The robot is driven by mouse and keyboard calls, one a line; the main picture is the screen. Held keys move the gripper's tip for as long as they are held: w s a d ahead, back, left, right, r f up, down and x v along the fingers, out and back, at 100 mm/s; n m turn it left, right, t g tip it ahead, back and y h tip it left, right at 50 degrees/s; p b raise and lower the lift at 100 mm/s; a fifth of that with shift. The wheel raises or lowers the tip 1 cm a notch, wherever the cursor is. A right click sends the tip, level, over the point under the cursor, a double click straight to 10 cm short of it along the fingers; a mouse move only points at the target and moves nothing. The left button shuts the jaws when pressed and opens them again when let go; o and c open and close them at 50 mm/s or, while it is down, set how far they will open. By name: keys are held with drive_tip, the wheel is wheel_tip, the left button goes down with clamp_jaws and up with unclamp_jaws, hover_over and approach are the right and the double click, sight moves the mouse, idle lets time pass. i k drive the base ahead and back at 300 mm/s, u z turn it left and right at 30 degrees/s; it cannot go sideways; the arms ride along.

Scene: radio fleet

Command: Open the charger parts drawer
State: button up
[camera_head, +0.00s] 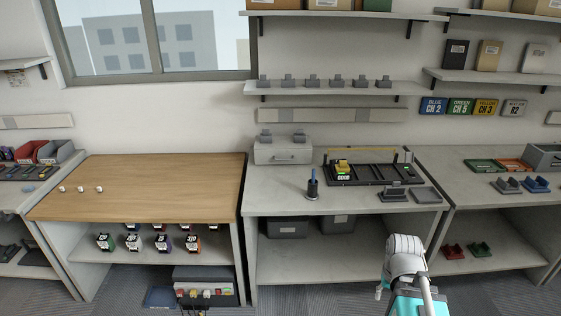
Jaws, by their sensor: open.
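A small grey drawer unit (265,154) stands at the back left of the middle bench, against the wall. Its front has a small handle (289,158) and looks closed, flush with the body. No label on it is readable from here, so I cannot confirm it as the charger parts drawer. My arm shows at the bottom right, in front of the middle bench and well away from the drawer. My gripper itself cannot be made out.
A black rack (375,176) with a yellow-and-green device (343,170) stands right of the drawer unit. A dark pen cup (312,188) stands in front, to the right. The bench top directly before the drawer is clear. A shelf (330,88) with several cradles hangs above.

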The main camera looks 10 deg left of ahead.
sight(265, 157)
drive_tip(key=u, duration=0.1)
drive_tip(key=i, duration=1)
drive_tip(key=z, duration=0.05)
